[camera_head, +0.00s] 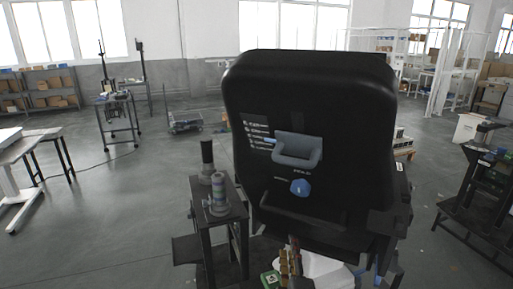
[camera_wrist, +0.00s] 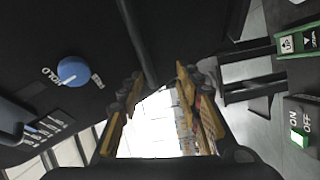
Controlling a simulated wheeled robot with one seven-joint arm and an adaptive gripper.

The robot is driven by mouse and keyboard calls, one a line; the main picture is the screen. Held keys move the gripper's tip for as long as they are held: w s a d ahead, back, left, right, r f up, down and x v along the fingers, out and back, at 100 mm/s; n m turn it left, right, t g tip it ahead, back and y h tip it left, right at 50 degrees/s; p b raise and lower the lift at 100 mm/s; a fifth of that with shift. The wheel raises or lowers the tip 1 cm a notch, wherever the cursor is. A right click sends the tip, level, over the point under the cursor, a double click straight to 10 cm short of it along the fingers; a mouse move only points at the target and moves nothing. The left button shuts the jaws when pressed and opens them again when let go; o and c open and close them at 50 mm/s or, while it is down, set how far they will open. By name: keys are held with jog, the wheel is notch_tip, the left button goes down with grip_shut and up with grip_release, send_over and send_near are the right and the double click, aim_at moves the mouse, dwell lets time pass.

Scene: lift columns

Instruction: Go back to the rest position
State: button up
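My gripper (camera_head: 290,262) is low in the head view, in front of the black machine (camera_head: 350,110), partly cut off by the frame. In the wrist view my gripper (camera_wrist: 158,80) shows two yellow-brown fingers spread apart with nothing between them. The black machine's face carries a grey handle (camera_head: 298,152) and a blue knob (camera_head: 300,187). The blue knob also shows in the wrist view (camera_wrist: 72,72), left of the fingers and apart from them.
A green up/down button box (camera_wrist: 298,42) and an ON/OFF box with a green switch (camera_wrist: 300,137) are at the wrist view's right. A dark stand (camera_head: 218,215) with stacked cylinders is left of the machine. Open grey floor (camera_head: 110,230) lies at the left.

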jog(key=s+a+f+m+g+y, duration=0.4)
jog(key=s+a+f+m+g, duration=0.3)
jog(key=s+f+g, duration=0.4)
jog(key=s+d+r+m+g+h, duration=0.2)
jog(key=s+d+m, duration=0.4)
jog(key=s+d, duration=0.25)
jog(key=s+d+r+m+t+h, duration=0.1)
jog(key=d+r+m, duration=0.1)
jog(key=d+r, duration=0.5)
jog(key=shift+s+r, duration=0.2)
jog(key=shift+s, duration=0.1)
